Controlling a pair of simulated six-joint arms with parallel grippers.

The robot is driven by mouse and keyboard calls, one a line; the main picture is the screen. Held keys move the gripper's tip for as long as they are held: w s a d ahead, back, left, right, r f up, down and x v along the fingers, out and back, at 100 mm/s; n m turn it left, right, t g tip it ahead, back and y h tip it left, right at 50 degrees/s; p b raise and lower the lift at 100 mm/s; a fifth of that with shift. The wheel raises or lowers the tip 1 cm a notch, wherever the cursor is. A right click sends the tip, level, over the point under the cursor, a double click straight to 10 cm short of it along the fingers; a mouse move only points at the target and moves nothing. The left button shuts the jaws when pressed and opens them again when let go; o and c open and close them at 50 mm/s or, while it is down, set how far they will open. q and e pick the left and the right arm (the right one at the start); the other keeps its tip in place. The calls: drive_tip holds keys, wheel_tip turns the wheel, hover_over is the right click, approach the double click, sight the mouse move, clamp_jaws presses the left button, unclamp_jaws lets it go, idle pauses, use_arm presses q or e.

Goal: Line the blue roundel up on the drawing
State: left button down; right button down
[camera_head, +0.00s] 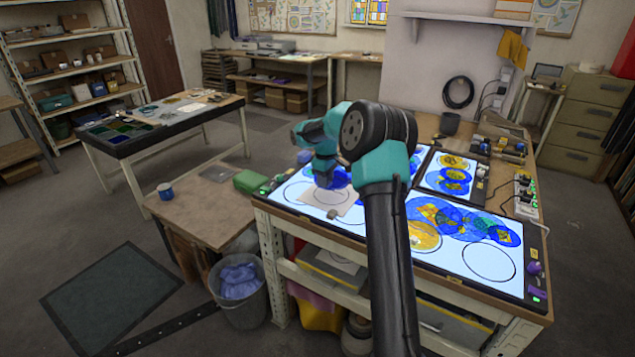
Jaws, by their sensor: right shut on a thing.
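My right gripper (325,181) points down over the left lit panel (345,222), partly hidden by its own wrist. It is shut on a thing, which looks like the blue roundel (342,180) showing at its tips. Whether the roundel touches the panel is hard to tell. The drawing's dark circle outlines (298,196) show on this panel to the left of the gripper. A beige sheet (327,203) lies just in front of the gripper. My right arm hides the panel's right part. My left gripper is out of view.
A right lit panel (470,283) bears several overlapping blue and yellow roundels (440,215) and an empty circle outline. A smaller lit panel (432,180) behind holds more glass.

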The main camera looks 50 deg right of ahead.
sight(325, 201)
drive_tip(key=shift+s+f, duration=0.1)
drive_tip(key=shift+f, duration=0.05)
drive_tip(key=shift+f, duration=2.25)
drive_tip(key=shift+f, duration=0.6)
idle(0.7)
drive_tip(key=c, duration=0.9)
unclamp_jaws()
drive_tip(key=shift+r, duration=0.1)
wheel_tip(325, 201, up, 17)
